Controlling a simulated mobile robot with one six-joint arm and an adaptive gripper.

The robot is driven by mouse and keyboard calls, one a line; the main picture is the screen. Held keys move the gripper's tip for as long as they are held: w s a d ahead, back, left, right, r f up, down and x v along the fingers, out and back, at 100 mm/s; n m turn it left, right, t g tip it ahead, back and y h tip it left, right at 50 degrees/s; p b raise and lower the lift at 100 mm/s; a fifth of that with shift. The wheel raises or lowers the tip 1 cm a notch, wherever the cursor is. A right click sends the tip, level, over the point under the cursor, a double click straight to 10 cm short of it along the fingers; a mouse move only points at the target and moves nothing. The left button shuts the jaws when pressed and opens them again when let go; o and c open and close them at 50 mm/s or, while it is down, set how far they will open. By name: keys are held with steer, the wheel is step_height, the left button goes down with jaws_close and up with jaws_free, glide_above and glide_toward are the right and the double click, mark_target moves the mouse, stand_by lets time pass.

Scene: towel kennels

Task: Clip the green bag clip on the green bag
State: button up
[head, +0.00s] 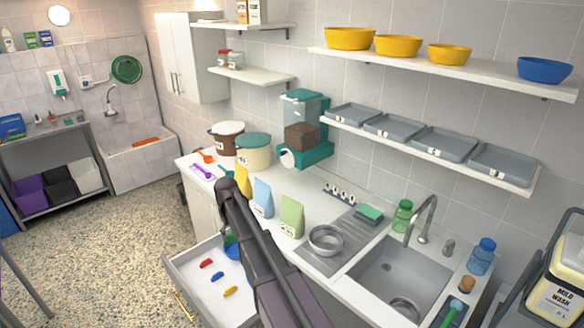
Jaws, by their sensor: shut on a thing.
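The green bag (291,217) stands upright on the white counter, the rightmost of three bags, with a pale label low on its front. No clip shows on its top edge. My dark arm reaches up from the bottom edge, left of the green bag and over the drawer. My gripper is hidden behind the arm, so its fingers and anything in them do not show. I cannot make out the green bag clip. A small green and blue patch (231,248) shows beside the arm above the drawer; I cannot tell what it is.
The open drawer (186,264) holds a red clip (206,263), a blue clip (217,276) and a yellow clip (230,291). A blue bag (263,198) and a yellow bag (243,180) stand left of the green bag. A metal bowl (326,240) stands to its right.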

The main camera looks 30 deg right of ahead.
step_height(320, 180, up, 7)
steer(key=p, duration=0.6)
steer(key=shift+s+r, duration=0.2)
steer(key=shift+s, duration=0.25)
steer(key=shift+a, duration=0.1)
